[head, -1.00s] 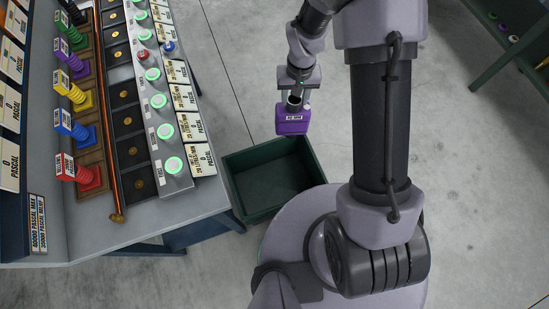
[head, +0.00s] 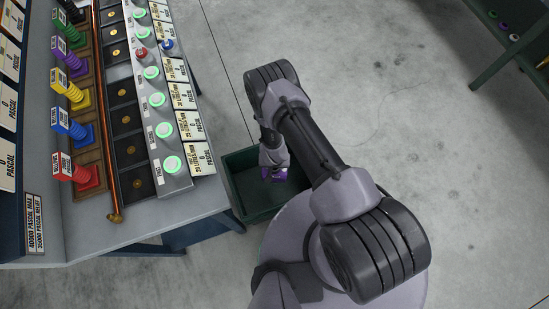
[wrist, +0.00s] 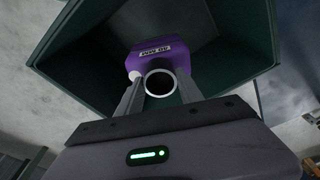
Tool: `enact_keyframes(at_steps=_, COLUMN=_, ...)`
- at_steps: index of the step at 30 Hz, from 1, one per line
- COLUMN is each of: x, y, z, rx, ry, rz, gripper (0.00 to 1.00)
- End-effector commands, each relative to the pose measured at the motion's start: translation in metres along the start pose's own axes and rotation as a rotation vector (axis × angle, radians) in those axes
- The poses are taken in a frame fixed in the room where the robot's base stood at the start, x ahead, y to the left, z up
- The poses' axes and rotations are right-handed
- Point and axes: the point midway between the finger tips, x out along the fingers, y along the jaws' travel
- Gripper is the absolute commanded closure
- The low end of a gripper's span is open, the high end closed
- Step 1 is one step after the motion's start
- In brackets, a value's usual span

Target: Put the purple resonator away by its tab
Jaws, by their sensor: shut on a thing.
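The purple resonator (wrist: 160,56) is held between the two fingers of my gripper (wrist: 158,88) in the wrist view. It has a pale label and a round open pipe end facing the camera. My gripper is shut on it; the exact spot of the grip, tab or pipe, is hard to make out. In the head view the resonator (head: 265,174) shows only in small purple patches below my gripper (head: 275,170), over or inside the dark green bin (head: 235,195). The bin's walls (wrist: 235,40) surround it in the wrist view. Whether it touches the bin floor cannot be told.
The workbench (head: 150,215) stands left of the bin, with a row of green-lit buttons (head: 164,130) and colored coil pieces (head: 78,95). A green shelf (head: 510,50) with small items is at the upper right. The grey floor between is clear.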

Motion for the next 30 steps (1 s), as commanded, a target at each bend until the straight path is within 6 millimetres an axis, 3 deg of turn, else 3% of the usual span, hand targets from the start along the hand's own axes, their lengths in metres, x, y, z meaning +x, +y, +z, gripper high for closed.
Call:
enact_keyframes(at_steps=9, x=0.058, y=0.001, z=0.011, rx=-0.001, ry=0.003, rz=0.001, gripper=1.00)
enact_keyframes(at_steps=14, x=0.073, y=0.001, z=0.014, rx=0.001, ry=0.002, rz=0.001, gripper=1.00)
enact_keyframes(at_steps=19, x=0.101, y=0.001, z=0.017, rx=0.000, ry=0.003, rz=0.001, gripper=1.00)
enact_keyframes(at_steps=30, x=0.105, y=0.001, z=0.018, rx=-0.001, ry=0.002, rz=0.001, gripper=1.00)
